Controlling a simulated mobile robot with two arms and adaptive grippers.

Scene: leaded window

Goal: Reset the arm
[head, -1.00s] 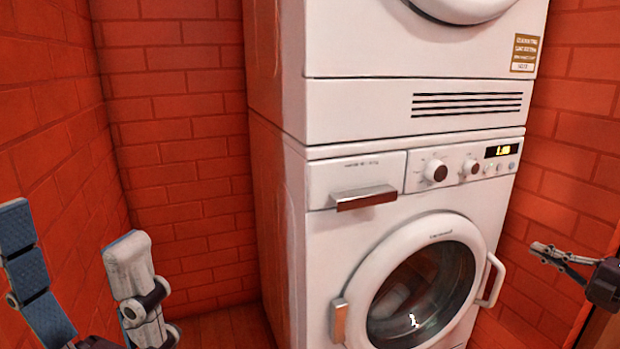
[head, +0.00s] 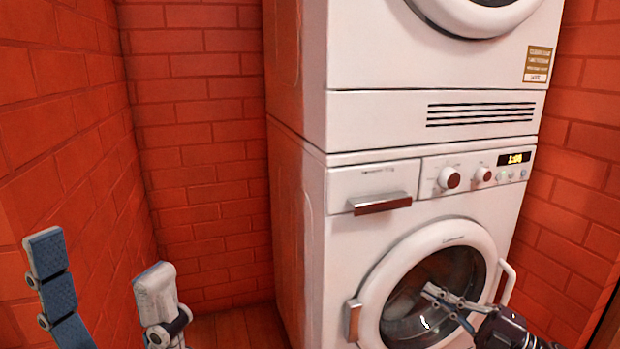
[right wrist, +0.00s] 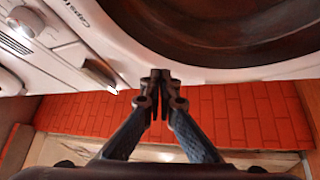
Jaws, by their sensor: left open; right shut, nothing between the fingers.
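My right gripper (head: 432,291) is shut and empty. In the head view it is in front of the round door of the lower washing machine (head: 340,255), at lower right. In the right wrist view its fingers (right wrist: 160,80) are together, with the door ring beyond them. I cannot tell whether the tips touch the door. My left gripper (head: 100,268) is open and empty at the lower left, its two fingers wide apart in front of the red brick wall. The washing machine's round door (head: 388,262) looks closed.
A second white machine (head: 385,115) is stacked on top. The lower one has a drawer handle (head: 380,203), knobs (head: 449,178) and a door handle (head: 507,282). Red brick walls (head: 205,130) stand close on both sides. A strip of wooden floor (head: 235,325) shows at left.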

